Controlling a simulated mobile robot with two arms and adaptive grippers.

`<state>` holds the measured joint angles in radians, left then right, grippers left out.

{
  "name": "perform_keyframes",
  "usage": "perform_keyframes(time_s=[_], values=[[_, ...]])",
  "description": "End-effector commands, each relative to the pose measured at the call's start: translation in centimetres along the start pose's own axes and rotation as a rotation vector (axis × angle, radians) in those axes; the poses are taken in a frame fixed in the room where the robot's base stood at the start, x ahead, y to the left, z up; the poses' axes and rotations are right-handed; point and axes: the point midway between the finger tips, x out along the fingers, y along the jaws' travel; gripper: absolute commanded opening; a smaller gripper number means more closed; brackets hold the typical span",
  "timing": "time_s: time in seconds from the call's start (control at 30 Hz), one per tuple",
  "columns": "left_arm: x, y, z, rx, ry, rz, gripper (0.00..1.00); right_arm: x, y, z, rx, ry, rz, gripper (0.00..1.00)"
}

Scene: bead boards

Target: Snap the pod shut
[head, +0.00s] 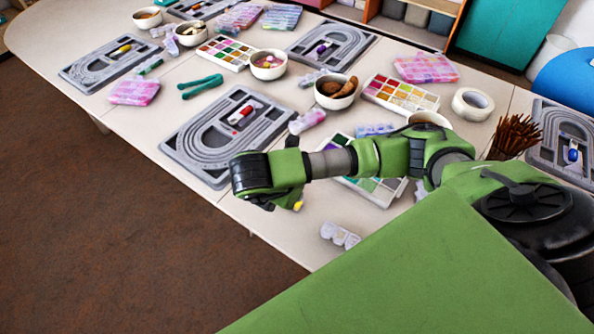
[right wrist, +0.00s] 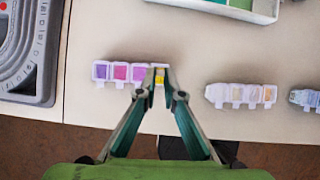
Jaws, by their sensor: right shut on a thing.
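A clear strip of small bead pods (right wrist: 120,72) lies near the table's front edge in the right wrist view, with purple, magenta, pink and yellow contents. My right gripper (right wrist: 159,80) is at the strip's right end, its fingertips shut on the yellow pod (right wrist: 159,77). In the head view my right gripper (head: 275,203) reaches down at the table's near edge. A bit of yellow (head: 298,205) shows beside it, and the arm hides the rest of the strip. The fingers cover part of the yellow pod, so its lid's position is unclear. My left gripper is not in view.
A second pod strip (right wrist: 240,94) lies to the right, also in the head view (head: 340,234). A third strip (right wrist: 305,98) is at the right border. A grey bead board (head: 205,182) lies to the left. A bead tray (head: 350,188) stands behind my arm.

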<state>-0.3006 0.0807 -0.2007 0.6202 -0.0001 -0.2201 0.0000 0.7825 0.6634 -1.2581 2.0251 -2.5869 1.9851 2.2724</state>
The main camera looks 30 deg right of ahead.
Motion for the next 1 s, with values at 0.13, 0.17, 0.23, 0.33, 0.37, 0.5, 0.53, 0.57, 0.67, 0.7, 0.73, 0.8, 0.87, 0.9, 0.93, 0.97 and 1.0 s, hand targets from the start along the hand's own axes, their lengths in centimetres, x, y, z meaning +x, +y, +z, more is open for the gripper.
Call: perform_keyframes(time_s=[0.13, 0.17, 0.23, 0.33, 0.37, 0.5, 0.53, 0.57, 0.67, 0.7, 0.73, 0.8, 0.87, 0.9, 0.93, 0.97, 1.0], values=[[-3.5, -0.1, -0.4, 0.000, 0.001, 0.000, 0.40, -0.9, 0.1, -0.7, -0.007, -0.138, -0.001, 0.00], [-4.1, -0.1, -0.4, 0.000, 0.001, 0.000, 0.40, -0.9, 0.1, -0.8, -0.007, -0.166, -0.001, 0.00], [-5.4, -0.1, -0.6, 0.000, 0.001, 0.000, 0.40, -0.9, 0.1, -1.1, -0.007, -0.232, 0.001, 0.00], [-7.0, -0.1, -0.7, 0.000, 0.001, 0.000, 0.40, -0.7, 0.2, -1.8, -0.006, -0.323, 0.001, 0.00], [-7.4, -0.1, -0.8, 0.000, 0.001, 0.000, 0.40, -0.6, 0.2, -2.0, -0.006, -0.350, 0.002, 0.00], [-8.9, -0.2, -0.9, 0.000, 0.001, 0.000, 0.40, -0.1, 0.2, -2.9, -0.005, -0.471, 0.003, 0.00], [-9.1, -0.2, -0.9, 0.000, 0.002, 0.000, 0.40, 0.1, 0.2, -3.0, -0.004, -0.497, 0.004, 0.00], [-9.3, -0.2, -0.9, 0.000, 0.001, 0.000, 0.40, 0.2, 0.2, -3.2, -0.003, -0.522, 0.005, 0.00], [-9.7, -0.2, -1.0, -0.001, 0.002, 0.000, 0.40, 0.6, 0.2, -3.8, -0.003, -0.601, 0.005, 0.00], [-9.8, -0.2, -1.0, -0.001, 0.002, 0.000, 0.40, 0.8, 0.2, -4.1, -0.003, -0.631, 0.005, 0.00], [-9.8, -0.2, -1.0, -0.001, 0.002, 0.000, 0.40, 0.9, 0.1, -4.2, -0.003, -0.653, 0.004, 0.00], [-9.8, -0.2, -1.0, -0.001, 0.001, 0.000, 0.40, 1.3, 0.1, -4.5, -0.002, -0.702, 0.004, 0.00], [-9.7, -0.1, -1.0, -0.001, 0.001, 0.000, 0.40, 1.5, 0.1, -4.7, -0.002, -0.740, 0.004, 0.00], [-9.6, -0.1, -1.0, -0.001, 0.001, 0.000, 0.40, 1.6, 0.1, -4.8, -0.002, -0.762, 0.002, 0.00], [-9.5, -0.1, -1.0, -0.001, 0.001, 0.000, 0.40, 1.7, 0.1, -4.9, -0.002, -0.777, 0.002, 0.00], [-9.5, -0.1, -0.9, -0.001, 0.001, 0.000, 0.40, 1.8, 0.1, -5.0, -0.002, -0.793, 0.002, 0.00], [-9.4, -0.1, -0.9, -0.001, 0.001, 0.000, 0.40, 1.9, 0.1, -5.1, -0.001, -0.811, 0.002, 0.00]])
